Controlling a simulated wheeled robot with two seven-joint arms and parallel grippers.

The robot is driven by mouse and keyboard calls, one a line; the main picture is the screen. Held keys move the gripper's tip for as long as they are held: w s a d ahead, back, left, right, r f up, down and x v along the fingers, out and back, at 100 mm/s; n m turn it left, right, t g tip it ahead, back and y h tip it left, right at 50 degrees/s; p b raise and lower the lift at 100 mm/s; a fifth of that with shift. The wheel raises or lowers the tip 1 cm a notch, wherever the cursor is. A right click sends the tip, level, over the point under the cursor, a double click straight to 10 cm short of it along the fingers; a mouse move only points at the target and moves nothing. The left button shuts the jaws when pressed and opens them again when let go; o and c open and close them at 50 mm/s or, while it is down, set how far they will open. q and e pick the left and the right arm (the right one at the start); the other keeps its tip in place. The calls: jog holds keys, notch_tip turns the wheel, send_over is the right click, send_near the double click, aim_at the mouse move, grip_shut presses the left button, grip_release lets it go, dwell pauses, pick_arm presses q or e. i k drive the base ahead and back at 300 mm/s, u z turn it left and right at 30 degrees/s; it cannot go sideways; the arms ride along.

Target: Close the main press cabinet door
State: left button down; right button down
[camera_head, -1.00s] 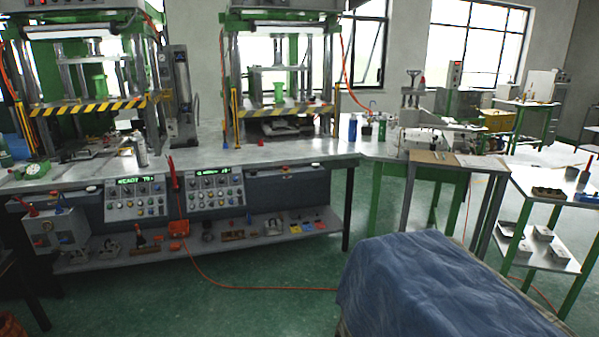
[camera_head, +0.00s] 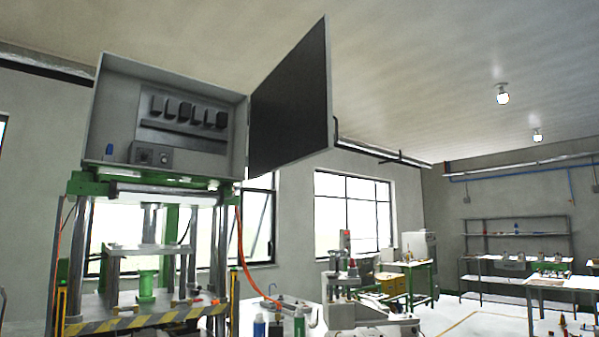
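The press cabinet (camera_head: 120,83) is a grey box on top of the green-framed press, in the left part of the head view. Its door (camera_head: 296,100) stands wide open, hinged at the cabinet's right edge and swung out to the right, showing a dark face. Inside the open cabinet I see a row of several dark switches or breakers (camera_head: 188,112) and a small grey unit with a dial (camera_head: 152,155). Neither of my grippers is in view.
The press (camera_head: 150,250) stands below the cabinet, with a yellow-black striped bar (camera_head: 140,320) across its front. An orange hose (camera_head: 246,258) hangs at its right. A ceiling pipe (camera_head: 375,152) runs behind the door. Benches and shelves (camera_head: 515,235) stand far right.

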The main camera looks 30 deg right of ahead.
aim_at(291, 117)
jog(key=i, duration=2.25)
jog(key=z, duration=3.15)
jog(key=i, duration=1.3)
jog(key=u, duration=0.15)
